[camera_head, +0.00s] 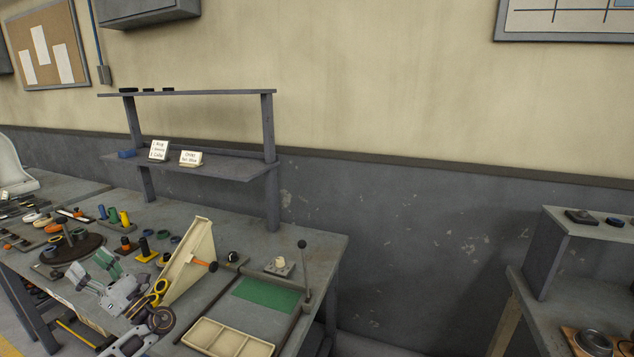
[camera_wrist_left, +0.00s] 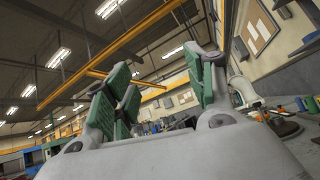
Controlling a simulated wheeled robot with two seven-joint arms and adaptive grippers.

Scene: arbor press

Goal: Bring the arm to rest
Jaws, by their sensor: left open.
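My left gripper (camera_head: 92,268) is over the left part of the workbench (camera_head: 325,246), its green-padded fingers spread apart with nothing between them. The wrist view shows the same open fingers (camera_wrist_left: 160,72) pointing up toward the ceiling, with empty air between them. My left arm comes in from the bottom of the head view, beside a tilted cream panel (camera_head: 187,262). I cannot tell whether the arm touches the panel. My right gripper is out of view.
A round dark base (camera_head: 72,250) and colored cylinders (camera_head: 113,215) stand near the gripper. A green mat (camera_head: 268,293), an upright lever (camera_head: 304,270) and a cream tray (camera_head: 228,340) lie to the right. A grey shelf (camera_head: 225,168) rises behind. Another bench stands far right.

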